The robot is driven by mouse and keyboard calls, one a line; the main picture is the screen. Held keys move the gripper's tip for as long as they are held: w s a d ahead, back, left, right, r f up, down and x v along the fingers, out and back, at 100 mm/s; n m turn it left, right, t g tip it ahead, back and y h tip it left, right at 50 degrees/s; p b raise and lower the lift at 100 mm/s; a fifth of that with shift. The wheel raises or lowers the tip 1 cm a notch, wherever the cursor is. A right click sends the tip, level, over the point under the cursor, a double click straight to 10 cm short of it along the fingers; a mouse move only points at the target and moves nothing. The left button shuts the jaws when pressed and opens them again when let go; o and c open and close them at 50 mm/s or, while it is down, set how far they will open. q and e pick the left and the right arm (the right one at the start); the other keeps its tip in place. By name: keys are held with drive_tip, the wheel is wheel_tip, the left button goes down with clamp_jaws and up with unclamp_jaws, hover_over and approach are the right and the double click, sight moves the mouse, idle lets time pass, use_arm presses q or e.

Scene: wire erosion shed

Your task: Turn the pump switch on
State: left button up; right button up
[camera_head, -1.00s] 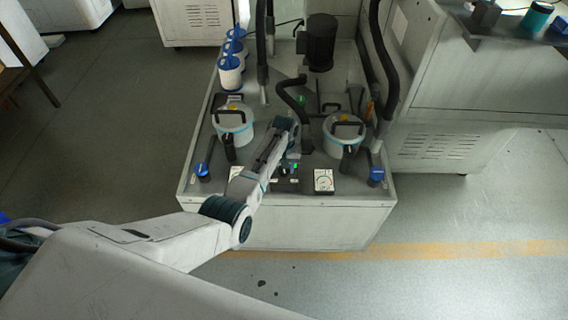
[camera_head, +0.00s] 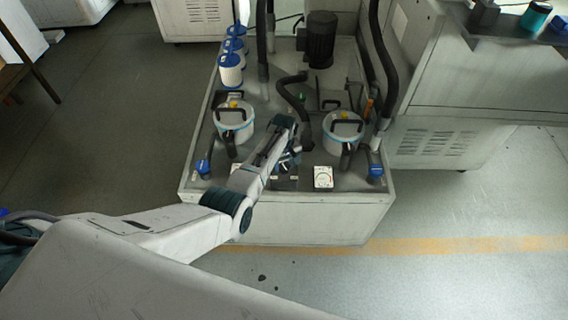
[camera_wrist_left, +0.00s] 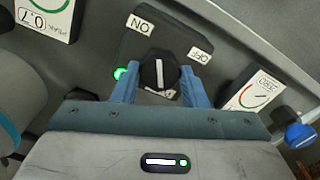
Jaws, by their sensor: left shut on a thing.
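The pump switch is a black rotary knob (camera_wrist_left: 158,72) on a dark plate with an ON label at upper left and an OFF label at upper right. A green lamp (camera_wrist_left: 121,74) glows beside it on the ON side. My left gripper (camera_wrist_left: 160,84) is shut on the knob, with one blue finger on each side. In the head view my left gripper (camera_head: 289,160) reaches over the front of the tank unit (camera_head: 310,218) and largely hides the switch. My right gripper is not in view.
Gauges flank the switch; one dial gauge (camera_head: 323,177) is to its right. Two lidded canisters (camera_head: 234,122) (camera_head: 343,130) and blue-handled valves (camera_head: 376,172) stand on either side. A black motor (camera_head: 320,40) and hoses rise behind.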

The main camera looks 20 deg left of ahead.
sight(284, 166)
use_arm(q)
drive_tip(key=shift+w, duration=0.1)
drive_tip(key=o, duration=1)
drive_tip(key=shift+c, duration=0.2)
wheel_tip(284, 166, up, 11)
drive_tip(key=shift+b, duration=0.45)
